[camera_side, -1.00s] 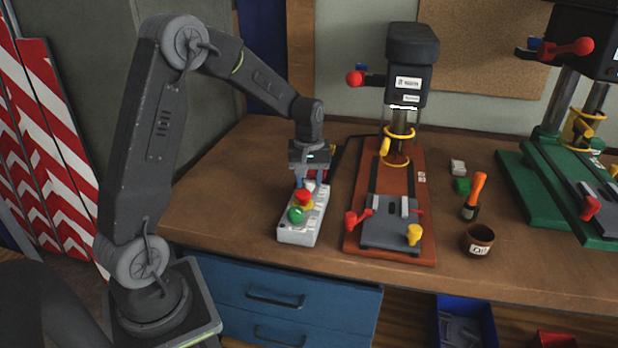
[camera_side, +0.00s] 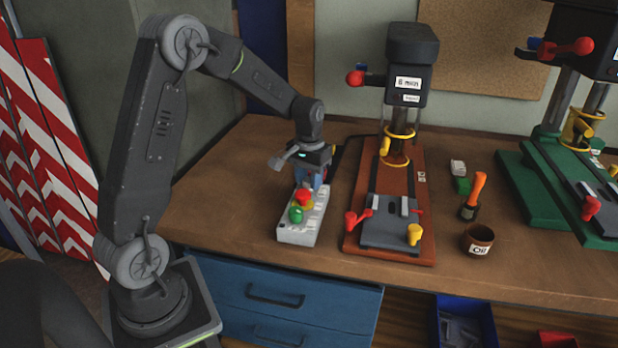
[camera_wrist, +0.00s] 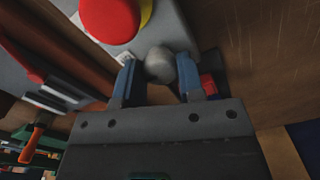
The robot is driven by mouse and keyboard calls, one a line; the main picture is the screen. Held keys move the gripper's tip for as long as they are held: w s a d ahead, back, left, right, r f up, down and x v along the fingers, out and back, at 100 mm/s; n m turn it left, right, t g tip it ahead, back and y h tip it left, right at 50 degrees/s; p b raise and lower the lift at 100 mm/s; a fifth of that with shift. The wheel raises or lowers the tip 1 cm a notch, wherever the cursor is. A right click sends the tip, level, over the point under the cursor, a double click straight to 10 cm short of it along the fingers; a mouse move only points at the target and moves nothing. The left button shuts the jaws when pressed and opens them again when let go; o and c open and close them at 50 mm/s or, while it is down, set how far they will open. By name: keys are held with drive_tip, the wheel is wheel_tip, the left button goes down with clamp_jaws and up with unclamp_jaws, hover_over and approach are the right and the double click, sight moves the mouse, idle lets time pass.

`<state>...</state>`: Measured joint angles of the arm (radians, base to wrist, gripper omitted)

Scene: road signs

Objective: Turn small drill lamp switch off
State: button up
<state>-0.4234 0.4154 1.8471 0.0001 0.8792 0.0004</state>
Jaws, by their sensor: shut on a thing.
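A pale control box (camera_side: 297,236) lies on the bench left of the small drill (camera_side: 408,85). My gripper (camera_side: 311,183) is at the far end of the box, pointing down. In the wrist view, its two blue fingers are closed around a round grey knob (camera_wrist: 160,66) on the box, beside the large red button (camera_wrist: 109,18). The fingers hide the knob in the side view. No bright light shows under the small drill's head.
A larger green drill (camera_side: 545,190) is at the far right. The bench left of the box is clear.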

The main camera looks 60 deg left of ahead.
sight(309, 179)
drive_tip(key=m, duration=0.4)
drive_tip(key=shift+m, duration=0.3)
idle(0.4)
drive_tip(key=o, duration=0.9)
wheel_tip(309, 179, up, 14)
drive_tip(key=shift+f, duration=0.1)
idle(0.4)
